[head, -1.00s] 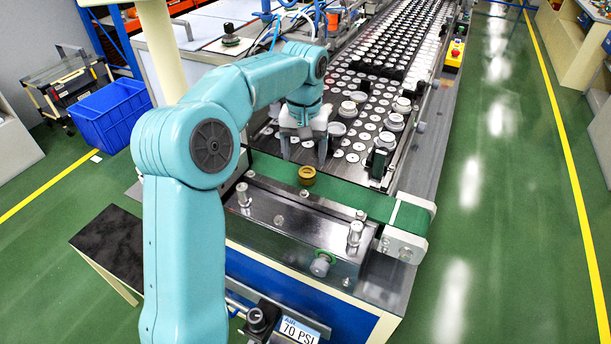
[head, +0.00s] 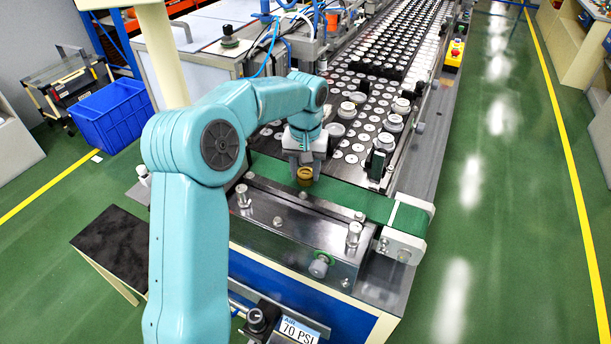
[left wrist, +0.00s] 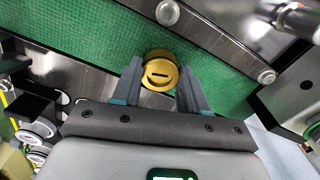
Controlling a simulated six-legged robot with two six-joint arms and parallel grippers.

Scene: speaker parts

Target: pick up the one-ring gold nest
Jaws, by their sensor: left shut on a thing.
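The gold nest (head: 305,176) is a small round gold piece on the green belt (head: 345,194) at the near end of the line. In the left wrist view the gold nest (left wrist: 160,73) shows its round face with a dark slot, between the two fingers. My left gripper (head: 304,172) points down over it and is shut on it; the fingers (left wrist: 160,84) sit on either side of it. Whether the nest touches the belt I cannot tell. My right gripper is not in view.
Behind the belt, a long conveyor (head: 385,85) carries many white discs and several grey cups. A metal plate with upright posts (head: 354,234) borders the belt in front. A blue crate (head: 112,112) stands on the floor at left. The green floor at right is clear.

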